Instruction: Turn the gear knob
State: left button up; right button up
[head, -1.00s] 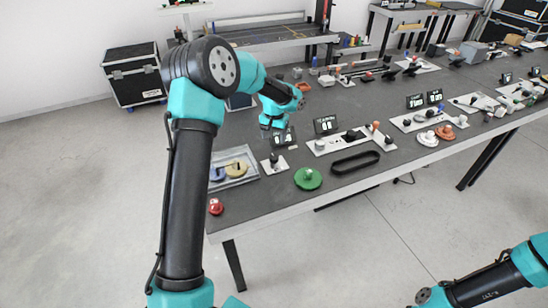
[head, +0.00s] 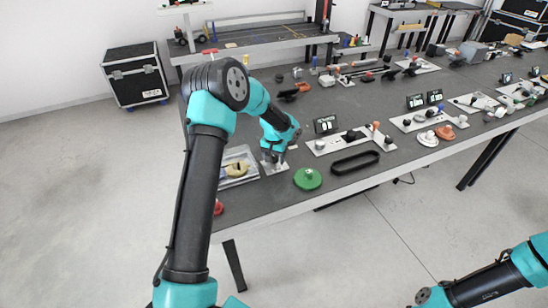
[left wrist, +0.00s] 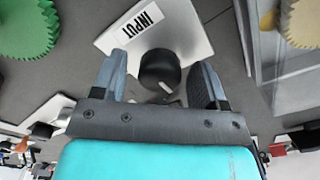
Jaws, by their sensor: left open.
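A black round knob (left wrist: 160,68) with a white pointer mark sits on a white plate (left wrist: 192,30) labelled INPUT. In the left wrist view the knob lies between the two fingers of my left gripper (left wrist: 160,82), with a visible gap on both sides. In the head view my left gripper (head: 272,157) points down over the small white plate (head: 280,168) near the table's front left, hiding most of the knob. The gripper is open and empty. Of my right arm, only links show at the lower right of the head view; its gripper is out of view.
A green gear (head: 307,179) lies just right of the plate. A clear tray (head: 247,156) with a yellow gear (head: 236,170) is close on the left. A black belt loop (head: 355,162) and a longer white panel (head: 330,146) lie further right. A red button (head: 218,208) is near the front edge.

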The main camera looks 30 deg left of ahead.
pick_arm(q)
jog(key=shift+c, duration=0.3)
jog(key=c, duration=0.9)
jog(key=shift+m, duration=0.4)
jog(key=m, duration=0.8)
jog(key=shift+m, duration=0.3)
jog(key=m, duration=0.4)
jog(key=shift+m, duration=2.3)
